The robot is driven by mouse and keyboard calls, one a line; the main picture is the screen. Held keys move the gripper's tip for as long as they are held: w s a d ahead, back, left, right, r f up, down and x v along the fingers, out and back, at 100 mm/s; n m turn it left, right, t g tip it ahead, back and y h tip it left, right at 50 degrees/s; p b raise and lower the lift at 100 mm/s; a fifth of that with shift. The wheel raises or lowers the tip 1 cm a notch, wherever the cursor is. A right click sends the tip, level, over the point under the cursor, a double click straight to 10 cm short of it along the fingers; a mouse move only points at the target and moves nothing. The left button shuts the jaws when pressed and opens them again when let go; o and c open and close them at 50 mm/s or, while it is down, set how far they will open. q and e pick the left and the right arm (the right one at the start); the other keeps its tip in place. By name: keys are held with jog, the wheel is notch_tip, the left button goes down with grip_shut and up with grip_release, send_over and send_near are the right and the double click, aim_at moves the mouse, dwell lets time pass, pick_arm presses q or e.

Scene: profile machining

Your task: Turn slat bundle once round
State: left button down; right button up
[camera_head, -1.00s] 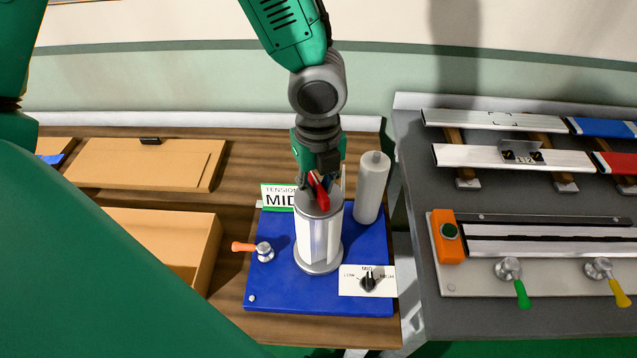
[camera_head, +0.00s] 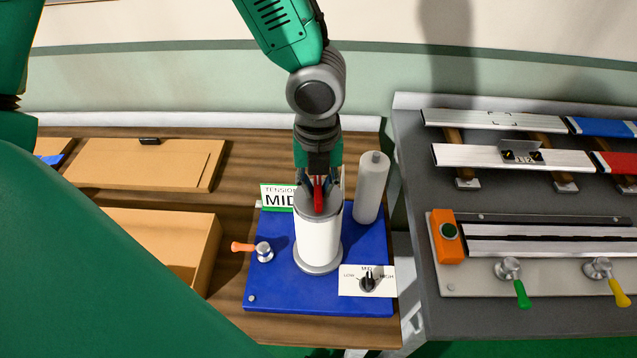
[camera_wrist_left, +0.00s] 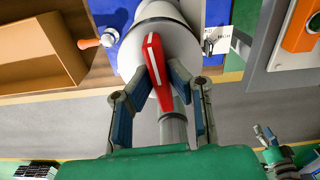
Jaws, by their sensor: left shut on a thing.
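The slat bundle (camera_head: 318,235) stands upright on a round grey base on the blue wrapping plate (camera_head: 280,288). Its side looks white and cylindrical, with a grey disc on top. A red handle (camera_head: 319,197) with a white stripe rises from the disc; it also shows in the left wrist view (camera_wrist_left: 154,65). My left gripper (camera_head: 319,186) comes from above and is shut on the red handle, one finger on each side of it. In the left wrist view my left gripper (camera_wrist_left: 160,80) hides part of the disc. My right gripper is not clearly in the head view.
A white film roll (camera_head: 371,188) stands close behind right of the bundle. An orange-handled clamp (camera_head: 263,250) is at left, a tension dial (camera_head: 367,283) in front, set near MID. A MID sign (camera_head: 279,198) stands behind. Open cardboard box (camera_head: 165,240) lies left; grey bench (camera_head: 420,230) right.

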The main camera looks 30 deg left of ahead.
pick_arm(q)
jog(key=c, duration=1.6)
grip_release()
jog(key=shift+o, duration=0.2)
jog(key=shift+r, duration=0.15)
notch_tip(320, 180, up, 12)
jog(key=shift+w+f, duration=0.15)
jog(key=shift+f, duration=0.1)
